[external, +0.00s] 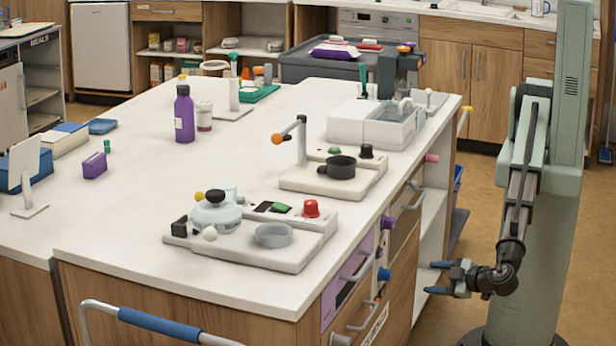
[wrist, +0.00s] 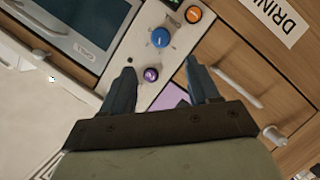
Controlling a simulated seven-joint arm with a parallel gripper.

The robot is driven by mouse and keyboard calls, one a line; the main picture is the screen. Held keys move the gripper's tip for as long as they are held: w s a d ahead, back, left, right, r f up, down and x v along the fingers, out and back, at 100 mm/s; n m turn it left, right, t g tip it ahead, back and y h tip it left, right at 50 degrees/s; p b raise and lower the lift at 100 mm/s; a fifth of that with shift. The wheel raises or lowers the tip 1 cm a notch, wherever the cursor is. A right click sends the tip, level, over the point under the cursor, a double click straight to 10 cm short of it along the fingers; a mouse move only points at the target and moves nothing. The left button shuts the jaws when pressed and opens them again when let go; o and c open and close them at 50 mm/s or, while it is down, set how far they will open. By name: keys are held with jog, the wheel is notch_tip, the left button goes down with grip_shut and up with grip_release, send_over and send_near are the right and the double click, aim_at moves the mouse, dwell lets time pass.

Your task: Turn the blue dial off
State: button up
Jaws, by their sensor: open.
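The blue dial (wrist: 160,38) is a round knob on a pale panel in the wrist view, between an orange knob (wrist: 194,15) and a purple knob (wrist: 151,74). In the external view a blue knob (external: 384,274) sticks out from the cabinet front. My gripper (external: 438,278) is to the right of it, with a gap between them. In the wrist view my gripper (wrist: 163,78) is open and empty. The purple knob shows between its fingers, and the blue dial lies beyond the fingertips. I cannot make out the dial's setting.
Drawer handles (wrist: 236,88) stick out beside the panel. A dark glass door (wrist: 75,25) is on its left in the wrist view. The counter (external: 130,240) above bears a station with a kettle (external: 215,215). Open floor (external: 450,322) lies below my gripper.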

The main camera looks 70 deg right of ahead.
aim_at(391, 276)
jog(key=x, duration=1.3)
jog(key=shift+w+d, duration=0.1)
jog(key=shift+w, duration=0.25)
jog(key=c, duration=1)
jog(key=shift+c, duration=0.2)
jog(key=n+t+h, duration=0.1)
jog(key=n+h, duration=0.1)
jog(key=n, duration=0.2)
jog(key=shift+f, duration=0.2)
jog(key=n+t+h, duration=0.1)
jog(key=n+t, duration=0.1)
jog(key=n, duration=0.3)
jog(key=shift+n, duration=0.4)
jog(key=shift+t, duration=0.3)
